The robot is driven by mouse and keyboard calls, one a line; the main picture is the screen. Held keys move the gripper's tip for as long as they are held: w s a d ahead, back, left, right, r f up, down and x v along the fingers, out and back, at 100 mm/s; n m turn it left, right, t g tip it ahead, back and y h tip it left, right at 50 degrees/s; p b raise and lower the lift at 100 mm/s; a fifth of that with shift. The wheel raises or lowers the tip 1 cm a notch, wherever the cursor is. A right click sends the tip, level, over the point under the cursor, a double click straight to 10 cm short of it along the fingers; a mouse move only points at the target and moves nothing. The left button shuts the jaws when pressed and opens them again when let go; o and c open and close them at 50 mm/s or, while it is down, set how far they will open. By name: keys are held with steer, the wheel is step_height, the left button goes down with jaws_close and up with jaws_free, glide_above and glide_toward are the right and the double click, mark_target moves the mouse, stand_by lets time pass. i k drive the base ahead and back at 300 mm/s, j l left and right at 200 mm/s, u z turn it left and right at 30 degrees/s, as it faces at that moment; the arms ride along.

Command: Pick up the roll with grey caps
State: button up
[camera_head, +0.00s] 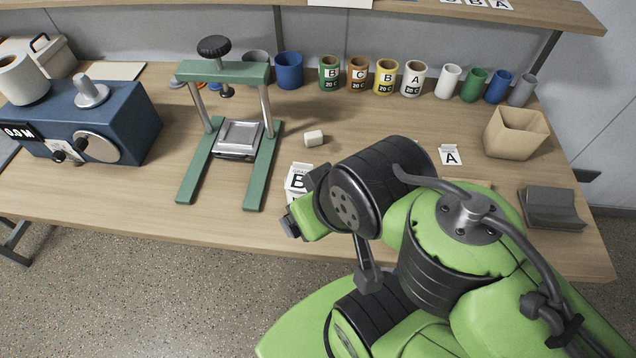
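I cannot make out a roll with grey caps for certain in the head view. Several labelled cylinders stand upright along the back: a green one marked B (329,73), a brown one marked C (358,74), a yellow one marked B (386,77) and a white one marked A (412,79). My arm reaches over the front middle of the table. My gripper (292,222) is at its left end, beside a card marked B (297,180). My arm hides much of it, and its fingers cannot be read.
A green press frame (192,172) stands left of my gripper, with a blue machine (125,125) further left. Plain cups, including a grey one (522,90), line the back right. A tan bin (515,133) and a grey block (552,208) sit at the right.

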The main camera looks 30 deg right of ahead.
mark_target(292, 195)
steer(key=z, duration=0.35)
steer(key=k+j+z, duration=0.1)
steer(key=k+j, duration=0.15)
steer(key=i+j+z, duration=0.15)
steer(key=j, duration=0.45)
steer(key=j+z, duration=0.15)
steer(key=j, duration=0.45)
steer(key=i+j, duration=0.1)
steer(key=j+z, duration=0.15)
steer(key=j, duration=0.2)
steer(key=i, duration=0.45)
